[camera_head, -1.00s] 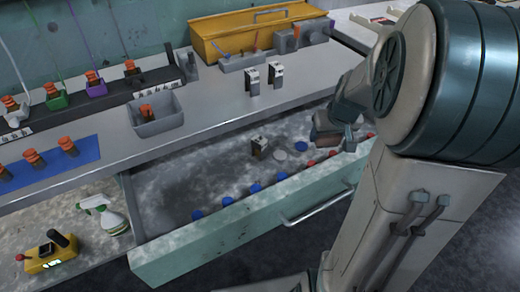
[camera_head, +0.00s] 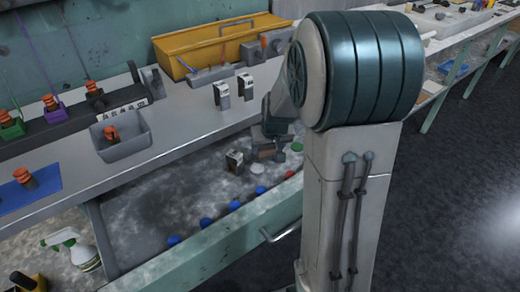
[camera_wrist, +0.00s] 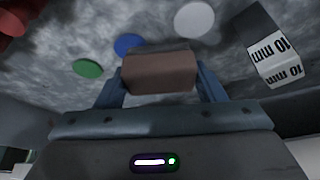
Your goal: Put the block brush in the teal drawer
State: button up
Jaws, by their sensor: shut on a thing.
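My gripper (camera_wrist: 160,85) is shut on the block brush (camera_wrist: 160,72), a brown block held crosswise between the two blue-grey fingers. In the head view my gripper (camera_head: 272,142) is inside the open teal drawer (camera_head: 225,247), toward its right end, with part of the brown brush showing below it. My arm hides the drawer's right part. The drawer's mottled grey floor lies under the brush. I cannot tell whether the brush touches that floor.
In the drawer, a block marked 10 mm (camera_wrist: 277,58) stands close to the brush, with a white disc (camera_wrist: 194,18), a blue cap (camera_wrist: 128,44) and a green cap (camera_wrist: 88,68) nearby. More blue caps line the drawer front. The drawer's left floor is clear. The bench edge overhangs behind.

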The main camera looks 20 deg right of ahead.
aim_at(260, 150)
jog(key=shift+w+a+f, duration=0.95)
jog(key=shift+a+f, duration=0.05)
jog(key=shift+f, duration=0.1)
jog(key=shift+f+b, duration=0.2)
jog(key=shift+b, duration=0.15)
jog(key=o, duration=1.1)
jog(key=shift+c, duration=0.2)
jog(key=shift+r, duration=0.1)
jog(key=shift+r+p, duration=0.25)
jog(key=shift+p, duration=0.05)
jog(key=p+v, duration=0.2)
jog(key=v, duration=1)
